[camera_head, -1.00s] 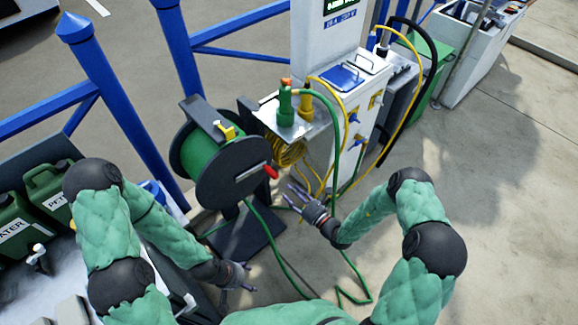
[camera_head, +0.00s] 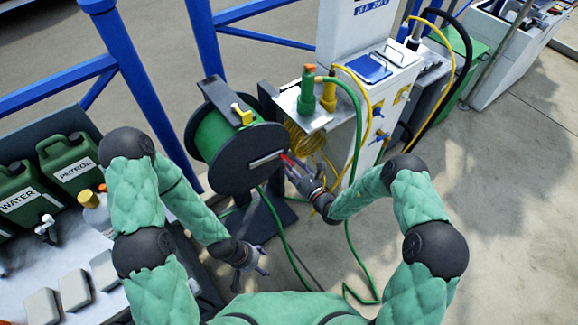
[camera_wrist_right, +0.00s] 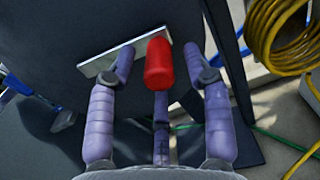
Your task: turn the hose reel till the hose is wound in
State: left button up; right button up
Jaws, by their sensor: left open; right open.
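The hose reel (camera_head: 240,158) has black discs and green hose wound on its drum, and stands in the middle of the head view. Its crank arm is a metal bar on the near disc, ending in a red handle (camera_wrist_right: 158,62). My right gripper (camera_head: 297,172) is open at the handle. In the right wrist view its fingers (camera_wrist_right: 162,85) are spread around the red handle, not closed on it. The green hose (camera_head: 283,238) runs down from the reel and lies on the ground. My left gripper (camera_head: 258,262) is open and empty, low in front of the reel stand.
A white service pedestal (camera_head: 362,100) with yellow cable stands right of the reel. Blue posts (camera_head: 150,100) rise behind. Green canisters (camera_head: 70,165) and a white counter (camera_head: 75,260) are at the left. The paved ground at the right is clear.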

pick_arm(q)
jog(key=shift+f, duration=0.3)
pick_arm(e)
jog(key=shift+x, duration=0.85)
grip_shut()
pick_arm(q)
jog(key=shift+w+r, duration=0.1)
pick_arm(e)
jog(key=shift+s, duration=0.1)
